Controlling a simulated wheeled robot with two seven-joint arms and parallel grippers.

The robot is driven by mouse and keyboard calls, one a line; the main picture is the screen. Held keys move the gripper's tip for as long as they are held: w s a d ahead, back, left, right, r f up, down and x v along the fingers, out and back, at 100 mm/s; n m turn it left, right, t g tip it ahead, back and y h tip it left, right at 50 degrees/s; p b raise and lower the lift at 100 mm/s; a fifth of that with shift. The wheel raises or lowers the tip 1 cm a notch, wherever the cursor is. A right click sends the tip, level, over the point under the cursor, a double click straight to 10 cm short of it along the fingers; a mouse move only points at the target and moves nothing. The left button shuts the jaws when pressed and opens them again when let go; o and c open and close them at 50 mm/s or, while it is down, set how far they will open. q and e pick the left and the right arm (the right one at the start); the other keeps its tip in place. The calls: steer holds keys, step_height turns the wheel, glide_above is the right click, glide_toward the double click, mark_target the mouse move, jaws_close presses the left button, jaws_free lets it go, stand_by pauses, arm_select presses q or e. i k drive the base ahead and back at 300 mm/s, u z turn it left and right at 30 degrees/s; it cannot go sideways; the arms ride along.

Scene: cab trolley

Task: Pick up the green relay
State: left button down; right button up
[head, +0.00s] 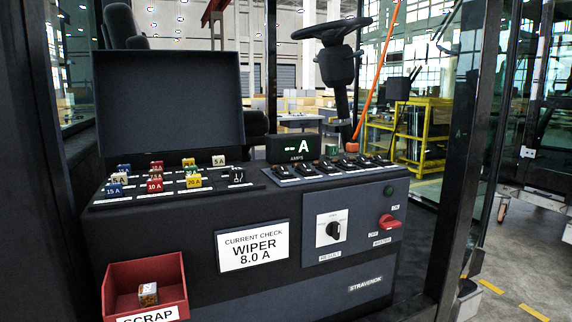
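A small green block (332,150) stands just right of the AMPS display, behind the row of black switches; it looks like the green relay, but is too small to tell for sure. Neither of my grippers shows in the head view.
The fuse panel (130,201) holds several coloured fuses below a raised dark lid (168,100). A red scrap bin (120,281) with an item inside hangs at lower left. A steering wheel (332,29), an orange-based rod (352,146) and a dark post (470,150) stand nearby.

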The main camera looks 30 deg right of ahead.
mark_target(331, 151)
steer(key=z, duration=1.3)
